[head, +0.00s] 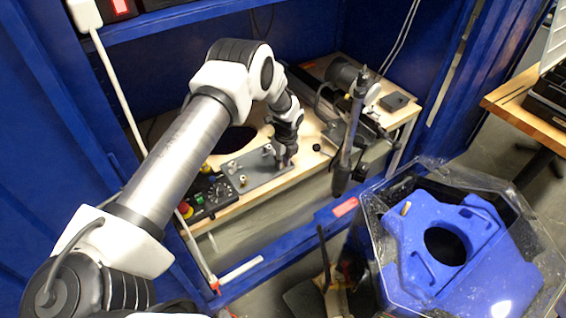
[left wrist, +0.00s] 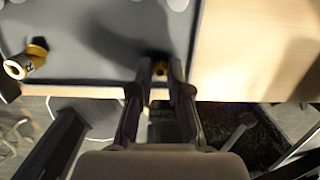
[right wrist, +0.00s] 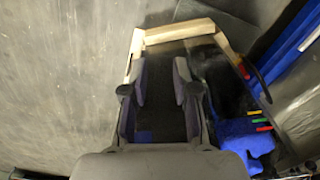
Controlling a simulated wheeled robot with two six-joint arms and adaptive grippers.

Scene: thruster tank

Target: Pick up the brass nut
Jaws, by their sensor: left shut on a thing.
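The brass nut (left wrist: 160,68) shows as a small gold patch between my left fingertips in the left wrist view, at the edge of the grey plate (left wrist: 90,60). My left gripper (head: 284,162) points down at the right end of the grey plate in the head view and hides the nut there. In the left wrist view my left gripper (left wrist: 160,75) is shut on the nut. Whether the nut touches the plate I cannot tell.
A brass fitting marked R (left wrist: 25,60) lies on the plate's left side. A control box (head: 207,195) with a red button sits beside the plate. A grey pole (head: 352,130) stands to the right of my left gripper. A clear-walled tank with a blue body (head: 410,240) stands front right.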

